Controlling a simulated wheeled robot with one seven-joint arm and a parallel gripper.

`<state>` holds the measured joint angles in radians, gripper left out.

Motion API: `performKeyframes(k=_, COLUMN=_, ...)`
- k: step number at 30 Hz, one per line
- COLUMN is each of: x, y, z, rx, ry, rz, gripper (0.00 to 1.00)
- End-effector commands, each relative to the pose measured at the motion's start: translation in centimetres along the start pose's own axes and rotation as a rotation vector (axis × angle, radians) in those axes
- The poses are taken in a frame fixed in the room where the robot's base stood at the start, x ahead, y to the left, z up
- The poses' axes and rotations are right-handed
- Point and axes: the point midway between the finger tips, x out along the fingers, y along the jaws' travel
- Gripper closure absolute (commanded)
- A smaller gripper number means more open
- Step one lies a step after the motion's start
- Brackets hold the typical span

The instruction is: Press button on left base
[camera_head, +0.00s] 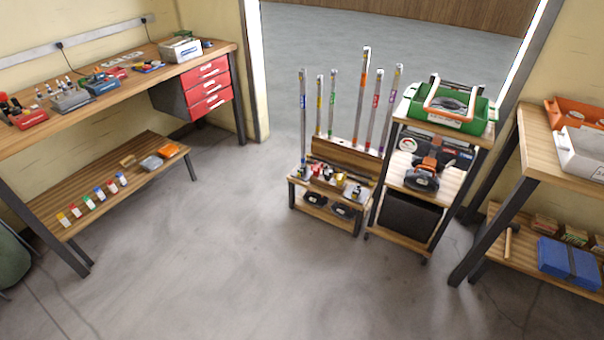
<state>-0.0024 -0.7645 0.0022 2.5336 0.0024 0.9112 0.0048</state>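My gripper is not in view. No button can be made out at this size, and I cannot tell for sure which thing is the left base. A low wooden rack (297,185) stands in the middle, with several tall poles upright at its back. Two dark units sit on its lower shelf, a left one (314,198) and a right one (342,210). Several small yellow, red and dark items (327,174) stand on its upper shelf. On the left workbench (128,89) are a grey device (71,100), a teal device (101,86) and red tools.
A wheeled cart (441,185) with a green toolbox (447,119) stands right of the rack. A workbench (562,161) is at the right edge. A low bench (94,189) with small bottles is at left. The concrete floor (205,250) in front is clear.

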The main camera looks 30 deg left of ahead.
Motion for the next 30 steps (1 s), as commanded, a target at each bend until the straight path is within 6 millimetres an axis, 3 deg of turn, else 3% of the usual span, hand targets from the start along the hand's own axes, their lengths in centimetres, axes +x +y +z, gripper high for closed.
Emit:
performKeyframes(k=2, x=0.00, y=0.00, z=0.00, rx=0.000, ry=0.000, rz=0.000, gripper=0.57)
performKeyframes(k=8, x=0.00, y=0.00, z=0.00, rx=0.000, ry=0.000, rz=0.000, gripper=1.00)
performKeyframes(k=30, x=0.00, y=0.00, z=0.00, rx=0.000, ry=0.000, rz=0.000, gripper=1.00)
